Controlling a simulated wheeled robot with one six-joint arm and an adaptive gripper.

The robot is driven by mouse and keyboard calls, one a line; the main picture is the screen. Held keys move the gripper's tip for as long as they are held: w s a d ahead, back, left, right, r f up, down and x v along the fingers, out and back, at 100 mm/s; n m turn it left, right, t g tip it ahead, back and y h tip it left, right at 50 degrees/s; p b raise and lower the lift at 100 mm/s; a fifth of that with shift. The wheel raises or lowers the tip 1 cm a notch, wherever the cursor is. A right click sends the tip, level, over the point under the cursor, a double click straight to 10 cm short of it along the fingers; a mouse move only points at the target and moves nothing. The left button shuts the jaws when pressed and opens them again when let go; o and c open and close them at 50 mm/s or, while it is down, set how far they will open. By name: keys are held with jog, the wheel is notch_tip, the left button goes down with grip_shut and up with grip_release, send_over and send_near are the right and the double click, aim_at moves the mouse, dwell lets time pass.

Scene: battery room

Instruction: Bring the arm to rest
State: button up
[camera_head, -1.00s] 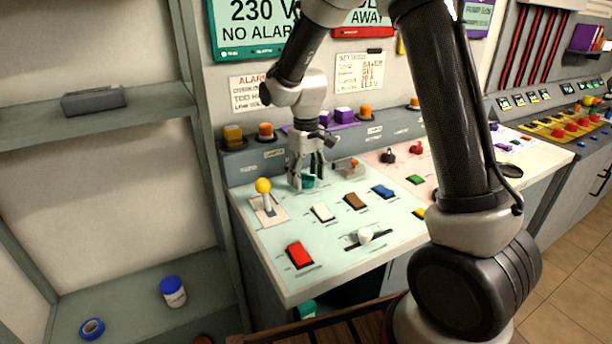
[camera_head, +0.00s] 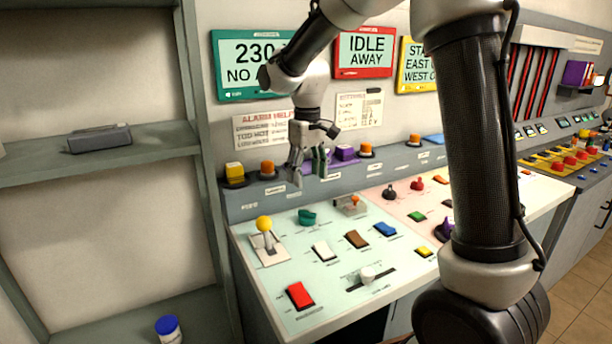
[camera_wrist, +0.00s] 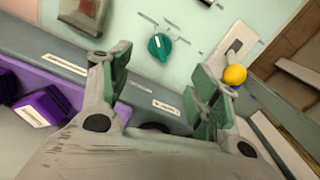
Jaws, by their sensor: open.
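My gripper (camera_head: 309,177) is open and empty, held above the back part of the control panel (camera_head: 290,235). My arm reaches over from the right in the head view. A teal knob (camera_head: 307,217) stands on the panel below the gripper, apart from it. In the wrist view, the gripper (camera_wrist: 160,85) has its two fingers spread, with the teal knob (camera_wrist: 160,46) seen beyond the gap between them. A joystick with a yellow ball (camera_head: 264,224) stands left of the knob; the ball (camera_wrist: 235,74) shows beside the right finger in the wrist view.
Purple blocks (camera_head: 345,153) and orange buttons (camera_head: 267,169) line the ledge behind the gripper. Screens (camera_head: 363,52) hang on the wall above. A shelf (camera_head: 150,142) with a grey box (camera_head: 99,138) stands left. Rocker switches (camera_head: 357,239) and a slider (camera_head: 367,275) are on the panel.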

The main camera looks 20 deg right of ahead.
jog(key=s+d+r+m+t, duration=0.1)
jog(key=s+d+r, duration=0.1)
jog(key=s+d, duration=0.3)
jog(key=s+d+r+m+t, duration=0.2)
jog(key=s+d, duration=0.3)
jog(key=s, duration=0.8)
jog(key=s+d+r+m+t, duration=0.1)
jog(key=s+d, duration=0.3)
jog(key=s, duration=0.5)
jog(key=shift+d+r+m, duration=0.3)
jog(key=shift+d+r, duration=0.1)
jog(key=shift+r, duration=0.5)
